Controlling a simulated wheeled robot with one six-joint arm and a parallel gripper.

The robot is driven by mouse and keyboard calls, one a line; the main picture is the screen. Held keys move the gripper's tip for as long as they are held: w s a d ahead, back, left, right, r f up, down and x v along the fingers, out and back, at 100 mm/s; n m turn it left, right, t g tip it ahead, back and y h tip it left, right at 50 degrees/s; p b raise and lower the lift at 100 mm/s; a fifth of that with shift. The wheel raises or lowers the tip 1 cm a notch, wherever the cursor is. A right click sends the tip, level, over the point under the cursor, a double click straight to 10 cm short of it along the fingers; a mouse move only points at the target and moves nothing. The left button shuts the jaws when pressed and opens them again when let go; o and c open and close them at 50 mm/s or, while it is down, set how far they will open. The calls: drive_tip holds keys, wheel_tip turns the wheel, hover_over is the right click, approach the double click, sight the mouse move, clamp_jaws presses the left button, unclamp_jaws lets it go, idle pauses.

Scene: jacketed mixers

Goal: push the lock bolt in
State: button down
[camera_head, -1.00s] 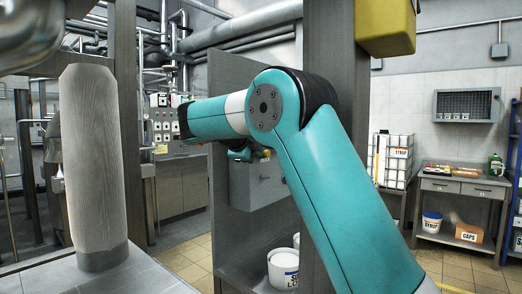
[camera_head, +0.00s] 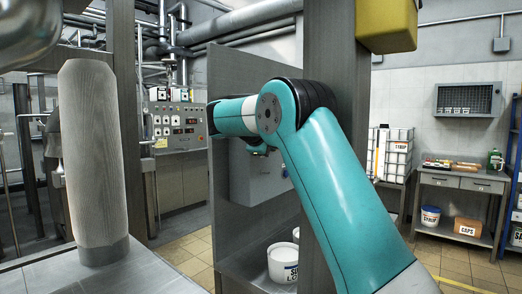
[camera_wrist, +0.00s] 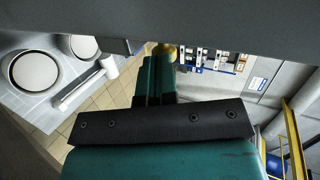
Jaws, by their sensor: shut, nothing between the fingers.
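My gripper (camera_wrist: 158,60) shows in the wrist view as two teal fingers side by side, shut and empty. A brass-coloured rounded piece (camera_wrist: 166,48) shows just beyond the fingertips, against the edge of a broad grey surface (camera_wrist: 220,25). It may be the lock bolt, but I cannot tell for sure, nor whether the fingers touch it. In the head view, my teal arm reaches left in front of a grey upright panel (camera_head: 228,85) with a grey box (camera_head: 262,180) on it. My fingers are not clear there, and no bolt can be made out.
A grey post (camera_head: 338,120) stands behind my arm, with a yellow block (camera_head: 388,25) at its top. A white labelled bucket (camera_head: 283,262) sits on a low shelf. A pale cylinder (camera_head: 92,150) stands at left. The tiled floor (camera_head: 190,255) shows between them.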

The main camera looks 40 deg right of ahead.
idle(0.4)
drive_tip(key=f+b+v, duration=0.1)
drive_tip(key=b+v, duration=0.2)
drive_tip(key=v, duration=1.1)
drive_tip(key=shift+a, duration=0.15)
